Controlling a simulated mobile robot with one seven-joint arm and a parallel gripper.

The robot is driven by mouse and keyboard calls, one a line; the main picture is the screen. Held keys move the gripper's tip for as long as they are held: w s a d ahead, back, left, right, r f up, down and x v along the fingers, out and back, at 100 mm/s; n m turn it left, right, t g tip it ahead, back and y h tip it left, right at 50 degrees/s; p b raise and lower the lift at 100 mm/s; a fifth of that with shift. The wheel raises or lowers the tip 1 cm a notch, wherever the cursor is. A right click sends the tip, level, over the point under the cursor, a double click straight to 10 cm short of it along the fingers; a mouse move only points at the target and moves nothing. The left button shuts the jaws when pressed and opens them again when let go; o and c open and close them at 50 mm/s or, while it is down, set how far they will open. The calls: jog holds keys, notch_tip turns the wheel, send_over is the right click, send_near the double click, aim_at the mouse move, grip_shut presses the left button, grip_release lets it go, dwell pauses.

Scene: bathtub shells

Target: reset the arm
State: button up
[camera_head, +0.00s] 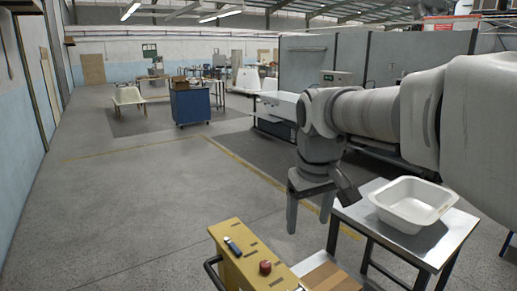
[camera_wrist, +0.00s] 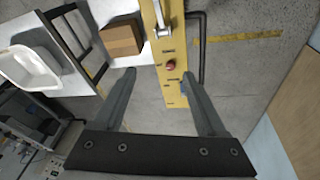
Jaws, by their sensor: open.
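My arm (camera_head: 375,112) reaches in from the right side of the head view, stretched roughly level, with its end bent downward. My gripper (camera_head: 309,212) hangs from it, pointing down, with its fingers apart and nothing between them. Nothing is hidden between the fingers.
A white tub (camera_head: 412,204) sits on the metal table (camera_head: 453,222). A cardboard box (camera_wrist: 122,39) shows in the wrist view. A blue cabinet (camera_head: 190,106) stands far off. Floor at left is clear.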

jog(key=s+d+f+m+t, duration=0.1)
jog(key=s+d+f, duration=0.1)
jog(key=s, duration=0.6)
jog(key=s+d+f+m+t, duration=0.1)
jog(key=s+d+f+m, duration=0.1)
jog(key=s, duration=0.7)
jog(key=shift+d+f+m+t, duration=0.2)
jog(key=shift+f+m+t, duration=0.1)
jog(key=shift+f, duration=0.1)
